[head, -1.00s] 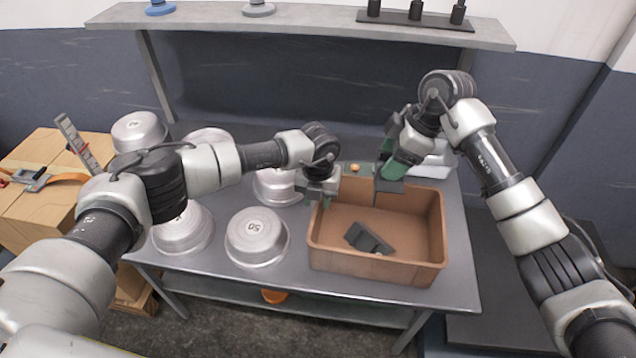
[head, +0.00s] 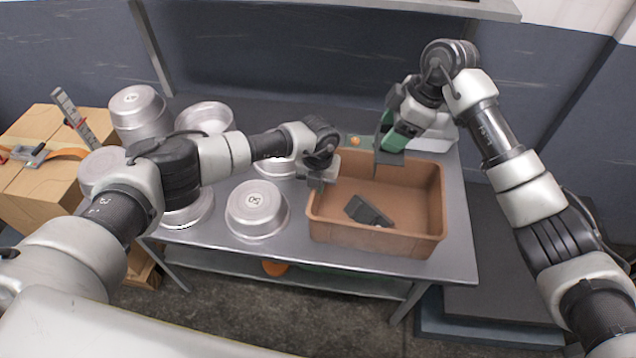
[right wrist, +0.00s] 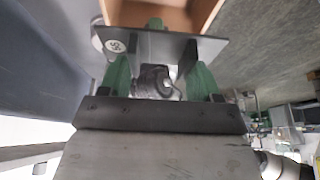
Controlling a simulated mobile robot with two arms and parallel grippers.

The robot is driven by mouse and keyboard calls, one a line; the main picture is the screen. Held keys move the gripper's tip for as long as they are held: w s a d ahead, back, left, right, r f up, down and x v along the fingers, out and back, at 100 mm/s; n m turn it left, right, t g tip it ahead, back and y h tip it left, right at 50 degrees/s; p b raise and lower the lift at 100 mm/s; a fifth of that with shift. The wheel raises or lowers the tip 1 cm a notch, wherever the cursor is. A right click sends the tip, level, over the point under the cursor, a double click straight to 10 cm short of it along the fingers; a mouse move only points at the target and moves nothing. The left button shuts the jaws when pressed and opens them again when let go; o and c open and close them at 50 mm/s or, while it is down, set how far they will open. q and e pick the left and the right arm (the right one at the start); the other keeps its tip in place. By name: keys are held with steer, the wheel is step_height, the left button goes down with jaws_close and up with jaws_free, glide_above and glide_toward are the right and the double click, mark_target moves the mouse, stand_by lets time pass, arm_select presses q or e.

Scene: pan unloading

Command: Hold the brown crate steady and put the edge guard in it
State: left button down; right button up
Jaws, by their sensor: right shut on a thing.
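The brown crate (head: 376,238) stands open on the table's right part. My right gripper (head: 391,150) is above its back wall, shut on a dark grey angled edge guard (head: 389,170). The edge guard is held above the crate's back part; in the right wrist view it is a flat dark plate (right wrist: 205,46) across the green fingers (right wrist: 160,75). Another dark angled piece (head: 368,212) lies on the crate floor. My left gripper (head: 319,183) is at the crate's back left rim; its fingers are partly hidden, so their closure on the wall is unclear.
Several upturned metal pans (head: 256,210) stand on the grey table (head: 290,251) left of the crate. Cardboard boxes (head: 38,184) are at the far left. A shelf (head: 400,8) runs above the back. The crate's middle floor has free room around the dark piece.

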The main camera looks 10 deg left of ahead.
steer(key=shift+f, duration=0.15)
step_height(320, 180, down, 13)
stand_by(1.6)
steer(key=o, duration=1)
steer(key=shift+r, duration=0.2)
steer(key=v, duration=1.1)
steer(key=shift+d+r, duration=0.15)
steer(key=shift+r, duration=0.25)
arm_select(q)
steer(key=c, duration=1.2)
jaws_free()
steer(key=shift+c, duration=0.2)
steer(key=shift+r, duration=0.15)
